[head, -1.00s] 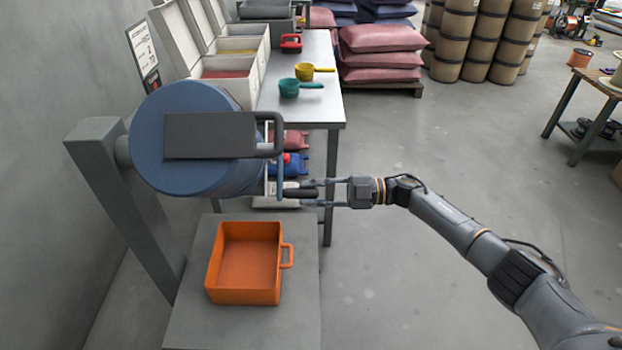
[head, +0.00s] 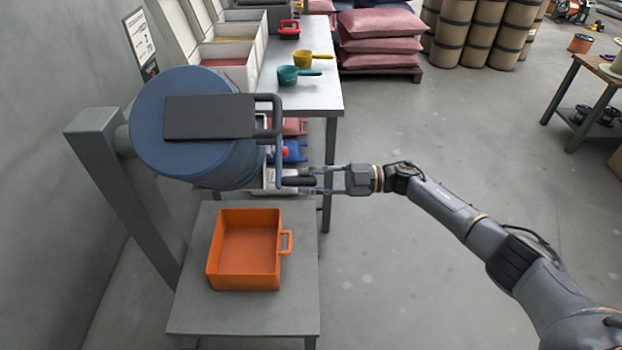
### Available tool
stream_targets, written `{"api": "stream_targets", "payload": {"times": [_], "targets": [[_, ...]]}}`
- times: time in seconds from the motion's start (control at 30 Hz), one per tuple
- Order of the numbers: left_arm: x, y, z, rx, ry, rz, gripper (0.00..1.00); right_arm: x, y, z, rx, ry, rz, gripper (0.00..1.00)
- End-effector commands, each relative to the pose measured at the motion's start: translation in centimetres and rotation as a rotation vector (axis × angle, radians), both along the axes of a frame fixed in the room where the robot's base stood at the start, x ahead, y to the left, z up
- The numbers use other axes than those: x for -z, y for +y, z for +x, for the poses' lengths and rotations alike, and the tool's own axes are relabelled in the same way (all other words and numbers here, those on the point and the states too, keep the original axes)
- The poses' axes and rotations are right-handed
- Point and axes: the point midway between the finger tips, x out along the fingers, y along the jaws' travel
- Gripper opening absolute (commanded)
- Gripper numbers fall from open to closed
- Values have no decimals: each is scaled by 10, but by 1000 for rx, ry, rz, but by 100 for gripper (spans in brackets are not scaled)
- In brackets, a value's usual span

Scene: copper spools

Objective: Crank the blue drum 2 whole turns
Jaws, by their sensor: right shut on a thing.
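The blue drum (head: 185,155) lies on its side on a grey post stand (head: 120,185) at the left. A dark rectangular hatch (head: 210,118) with a grey bar handle (head: 275,120) faces up on it. A crank on the drum's right end hangs down, with its dark grip (head: 299,181) low and to the right. My right gripper (head: 314,181) is shut on that grip, reaching in from the right. The crank's inner parts are partly hidden behind the hatch handle and drum. My left gripper is out of view.
An orange bin (head: 246,280) sits on a grey stand (head: 200,318) below the drum. A bench (head: 320,95) behind it holds green (head: 288,75) and yellow (head: 304,59) scoops and open boxes.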

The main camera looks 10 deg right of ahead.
Motion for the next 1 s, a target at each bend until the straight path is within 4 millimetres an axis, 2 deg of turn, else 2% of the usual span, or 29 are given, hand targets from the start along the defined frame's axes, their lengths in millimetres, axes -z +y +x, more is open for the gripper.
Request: {"api": "stream_targets", "payload": {"times": [0.03,0.47,1.0], "targets": [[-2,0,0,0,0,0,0,-7,2,-2,-11,-3,10,0],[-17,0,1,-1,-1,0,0,-17,3,-5,-10,70,28,0],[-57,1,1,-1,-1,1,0,-43,4,-12,-8,313,77,0]]}}
